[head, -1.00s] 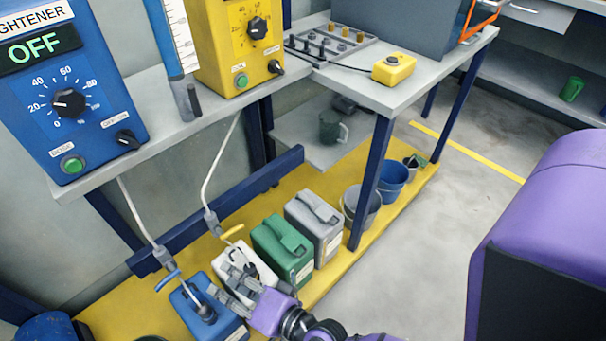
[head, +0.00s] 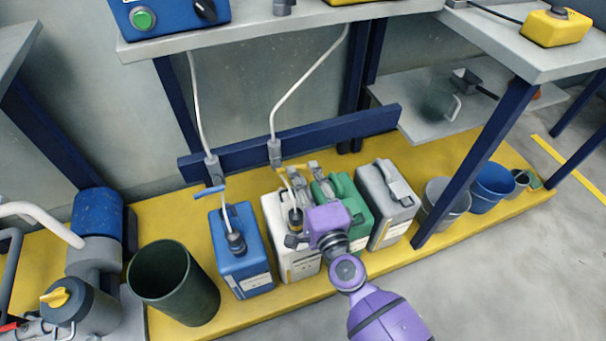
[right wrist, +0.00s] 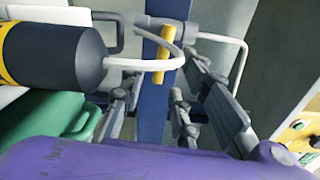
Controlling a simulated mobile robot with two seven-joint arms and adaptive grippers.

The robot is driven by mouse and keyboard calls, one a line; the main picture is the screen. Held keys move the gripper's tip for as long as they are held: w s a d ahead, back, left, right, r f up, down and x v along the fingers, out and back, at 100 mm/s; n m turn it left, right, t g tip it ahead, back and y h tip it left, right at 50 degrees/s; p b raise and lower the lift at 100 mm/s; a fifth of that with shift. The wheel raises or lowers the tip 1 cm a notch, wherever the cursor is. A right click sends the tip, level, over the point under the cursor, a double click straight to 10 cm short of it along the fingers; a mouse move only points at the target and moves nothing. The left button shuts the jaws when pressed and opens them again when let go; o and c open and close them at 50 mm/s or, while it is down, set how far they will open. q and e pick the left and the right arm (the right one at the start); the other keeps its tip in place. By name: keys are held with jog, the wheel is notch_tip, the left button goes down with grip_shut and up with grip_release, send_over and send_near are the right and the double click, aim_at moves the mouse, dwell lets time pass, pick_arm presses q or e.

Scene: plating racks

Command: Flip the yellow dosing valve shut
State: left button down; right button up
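The yellow dosing valve is a small grey body (head: 275,153) on the navy rail behind the white jug, with a white hose above it. Its yellow lever (head: 291,167) sticks out sideways to the right, across the hose line. My right gripper (head: 304,171) is beside the lever, above the white and green jugs. In the right wrist view, the yellow lever (right wrist: 166,55) shows between the two spread fingers (right wrist: 170,105), apparently beyond their tips. The fingers are open, and contact with the lever cannot be told. My left gripper is not in view.
The white jug (head: 277,212) with its dark lance cap (right wrist: 55,53) stands close to my gripper. A blue jug (head: 240,265), green jug (head: 356,196) and grey jug (head: 378,187) flank it. A blue-handled valve (head: 210,191) is to the left. The bench edge (head: 300,26) overhangs behind.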

jog(key=shift+x, duration=0.95)
grip_shut()
jog(key=shift+r+n+p, duration=0.2)
jog(key=shift+n+p, duration=0.2)
jog(key=shift+n, duration=0.2)
jog(key=shift+f, duration=0.1)
grip_release()
jog(key=shift+s+d, duration=0.1)
jog(key=shift+s, duration=0.1)
jog(key=v, duration=1.1)
jog(key=shift+s, duration=0.35)
